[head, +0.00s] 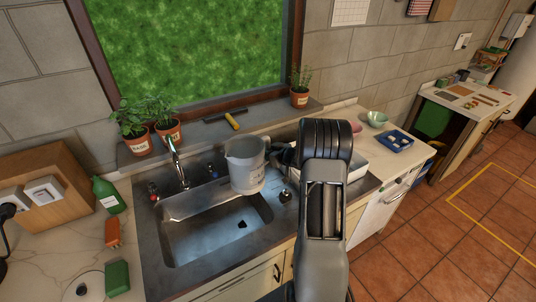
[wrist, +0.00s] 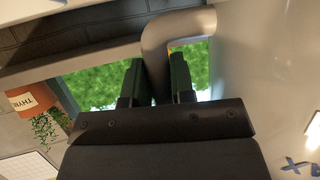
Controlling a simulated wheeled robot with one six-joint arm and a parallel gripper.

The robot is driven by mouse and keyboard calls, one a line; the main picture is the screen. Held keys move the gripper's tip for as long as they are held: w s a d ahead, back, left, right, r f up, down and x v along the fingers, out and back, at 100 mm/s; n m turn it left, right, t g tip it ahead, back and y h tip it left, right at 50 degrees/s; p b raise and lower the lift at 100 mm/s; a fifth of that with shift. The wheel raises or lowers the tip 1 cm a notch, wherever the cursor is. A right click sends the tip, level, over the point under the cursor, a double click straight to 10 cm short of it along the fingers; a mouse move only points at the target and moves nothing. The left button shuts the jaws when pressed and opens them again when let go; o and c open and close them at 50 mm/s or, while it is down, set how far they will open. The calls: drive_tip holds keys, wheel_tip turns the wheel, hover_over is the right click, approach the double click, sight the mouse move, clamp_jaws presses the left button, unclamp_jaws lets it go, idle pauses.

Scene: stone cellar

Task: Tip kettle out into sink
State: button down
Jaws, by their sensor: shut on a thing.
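The kettle (head: 246,168) is a light grey, jug-like vessel. In the head view it is near upright above the back right corner of the steel sink (head: 195,240), spout side to the left. My gripper (head: 273,153) comes from the right and is shut on the kettle's handle. In the wrist view the grey curved handle (wrist: 178,25) passes between the dark fingers of my gripper (wrist: 158,75), and the kettle's wall fills the right side. The kettle's inside is hardly seen. The sink basin looks empty except for a dark drain spot.
A tap (head: 178,165) stands behind the sink at left. Potted herbs (head: 137,140) and a yellow-handled tool (head: 233,122) are on the window ledge. A green bottle (head: 107,196) and an orange sponge-like block (head: 112,232) lie left. A blue tray (head: 397,141) is at right.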

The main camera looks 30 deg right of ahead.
sight(265, 142)
drive_tip(key=shift+w+d+r, duration=0.15)
drive_tip(key=shift+d+r, duration=0.1)
drive_tip(key=shift+r, duration=0.05)
drive_tip(key=r+n+h, duration=0.1)
drive_tip(key=n, duration=0.1)
drive_tip(key=r+n+t+h, duration=0.1)
drive_tip(key=r+n, duration=0.1)
drive_tip(key=d+r+n+t+h+b, duration=0.1)
drive_tip(key=n, duration=0.1)
drive_tip(key=shift+w+d+r+h, duration=0.1)
drive_tip(key=shift+w+r+h, duration=0.05)
drive_tip(key=shift+h, duration=0.25)
idle(0.5)
drive_tip(key=shift+s+a+r+n+t+b, duration=0.25)
drive_tip(key=shift+a+r+n+b, duration=0.3)
drive_tip(key=shift+b, duration=1)
drive_tip(key=shift+s+a+r+n+t+h+b, duration=0.15)
drive_tip(key=shift+a+n+t+h+b, duration=0.3)
drive_tip(key=shift+b, duration=0.8)
drive_tip(key=shift+s+a+n+h+b, duration=0.1)
drive_tip(key=shift+a+n+h+b, duration=0.15)
drive_tip(key=shift+a+n+b, duration=0.7)
drive_tip(key=shift+d+r+m, duration=0.1)
drive_tip(key=shift+d+m, duration=0.2)
drive_tip(key=shift+m, duration=0.15)
drive_tip(key=shift+s+a+b, duration=0.1)
drive_tip(key=shift+s+b, duration=0.15)
drive_tip(key=shift+b, duration=0.6)
